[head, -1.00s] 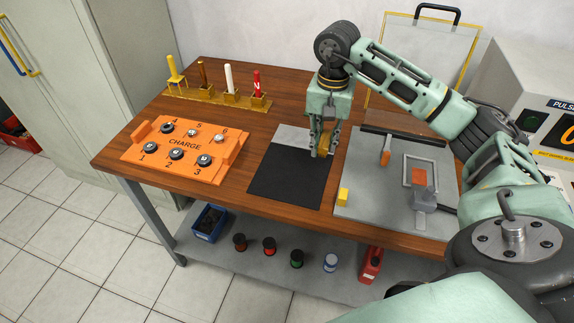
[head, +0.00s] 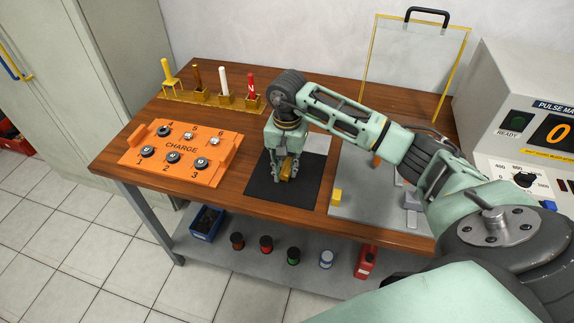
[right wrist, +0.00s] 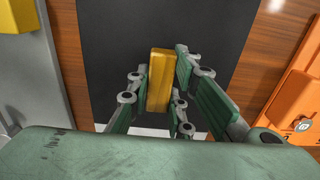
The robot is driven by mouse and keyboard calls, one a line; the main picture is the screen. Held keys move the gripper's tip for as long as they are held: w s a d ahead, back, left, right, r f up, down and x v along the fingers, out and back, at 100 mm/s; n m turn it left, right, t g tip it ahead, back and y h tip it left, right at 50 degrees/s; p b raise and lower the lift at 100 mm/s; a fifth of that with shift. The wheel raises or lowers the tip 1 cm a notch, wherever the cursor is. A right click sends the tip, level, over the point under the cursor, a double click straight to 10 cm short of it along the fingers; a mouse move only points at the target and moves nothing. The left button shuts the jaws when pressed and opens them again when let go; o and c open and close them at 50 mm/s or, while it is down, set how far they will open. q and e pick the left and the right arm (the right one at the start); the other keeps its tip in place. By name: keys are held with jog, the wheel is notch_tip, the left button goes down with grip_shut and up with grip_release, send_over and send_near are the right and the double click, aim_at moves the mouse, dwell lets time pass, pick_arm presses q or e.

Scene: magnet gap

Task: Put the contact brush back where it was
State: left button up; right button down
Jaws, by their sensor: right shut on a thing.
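My right gripper (head: 285,172) is low over the black mat (head: 262,192), pointing down. It is shut on a yellow block-like piece (head: 289,168). In the right wrist view the yellow piece (right wrist: 160,80) stands out between the green finger pads, with the black mat (right wrist: 115,45) behind it. I cannot tell from its shape whether it is the contact brush, nor whether its lower end touches the mat. My left gripper is not in view.
An orange CHARGE tray (head: 180,150) with several numbered pieces lies left of the mat. A yellow rack (head: 210,97) with several upright sticks stands behind. A grey plate (head: 370,207) with a small yellow block (head: 337,195) lies right of the mat, partly behind my arm.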

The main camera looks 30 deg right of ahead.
aim_at(287, 166)
jog(key=shift+f, duration=0.2)
jog(key=c, duration=1.6)
grip_release()
jog(key=shift+r, duration=0.2)
notch_tip(287, 166, up, 12)
jog(key=shift+b, duration=0.95)
